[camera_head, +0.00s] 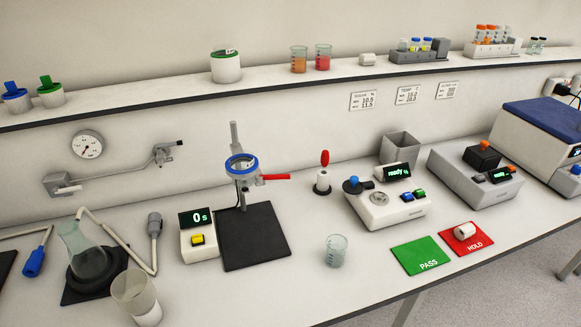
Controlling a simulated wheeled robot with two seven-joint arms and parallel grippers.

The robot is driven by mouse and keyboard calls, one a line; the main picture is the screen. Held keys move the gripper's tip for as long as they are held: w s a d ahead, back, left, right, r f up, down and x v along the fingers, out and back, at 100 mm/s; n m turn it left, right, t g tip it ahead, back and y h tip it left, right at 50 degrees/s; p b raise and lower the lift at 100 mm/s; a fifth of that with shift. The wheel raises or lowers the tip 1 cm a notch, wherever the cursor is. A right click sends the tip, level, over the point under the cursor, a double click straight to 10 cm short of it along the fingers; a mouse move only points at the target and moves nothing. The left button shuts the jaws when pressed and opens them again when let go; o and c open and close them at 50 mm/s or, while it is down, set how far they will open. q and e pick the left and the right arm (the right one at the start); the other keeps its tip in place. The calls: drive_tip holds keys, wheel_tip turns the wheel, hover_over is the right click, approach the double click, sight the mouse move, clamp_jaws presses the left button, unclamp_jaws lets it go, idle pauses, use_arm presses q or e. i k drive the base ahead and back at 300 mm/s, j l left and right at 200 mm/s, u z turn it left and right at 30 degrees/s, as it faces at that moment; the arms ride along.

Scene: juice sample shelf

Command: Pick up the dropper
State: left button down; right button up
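The dropper (325,159) shows as an upright piece with a red bulb on top. Neither of my grippers shows in the head view.
A ring stand with a red handle (276,177) stands left of the dropper. A meter reading "ready" (385,205) is at its right. A glass beaker (335,251) stands in front, near green PASS (416,258) and red HOLD (476,245) mats. A loaded shelf (190,87) runs behind.

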sight(325, 154)
drive_tip(key=k+j, duration=0.1)
drive_tip(key=j, duration=1.05)
drive_tip(key=k+j, duration=0.15)
drive_tip(key=j, duration=0.45)
